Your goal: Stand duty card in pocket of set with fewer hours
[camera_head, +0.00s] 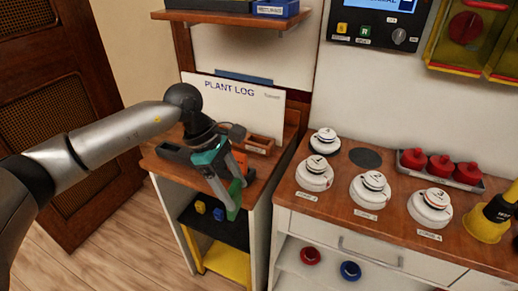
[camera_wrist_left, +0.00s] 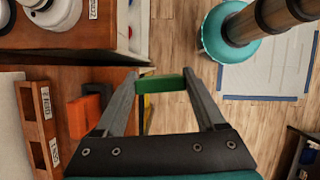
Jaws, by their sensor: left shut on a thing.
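My left gripper (camera_head: 236,199) is shut on a green piece (camera_head: 234,203), which looks like the duty card. In the left wrist view the green card (camera_wrist_left: 160,83) spans the gap between both fingertips, in the air past the wooden shelf edge. A wooden holder (camera_head: 259,144) with pockets stands on the small cabinet below the PLANT LOG board (camera_head: 232,100). In the left wrist view the wooden holder (camera_wrist_left: 38,118) shows two labelled slots at the left, apart from the card. Its labels and any hours on the board are too small to read. My right gripper is not in view.
An orange block (camera_wrist_left: 86,115) is beside the holder. Several white round devices (camera_head: 314,175) stand on the right counter, with a red-knob tray (camera_head: 440,167) and a yellow bell-shaped thing (camera_head: 488,222). The cabinet's lower shelf (camera_head: 222,225) holds small yellow and blue items. Open floor lies left.

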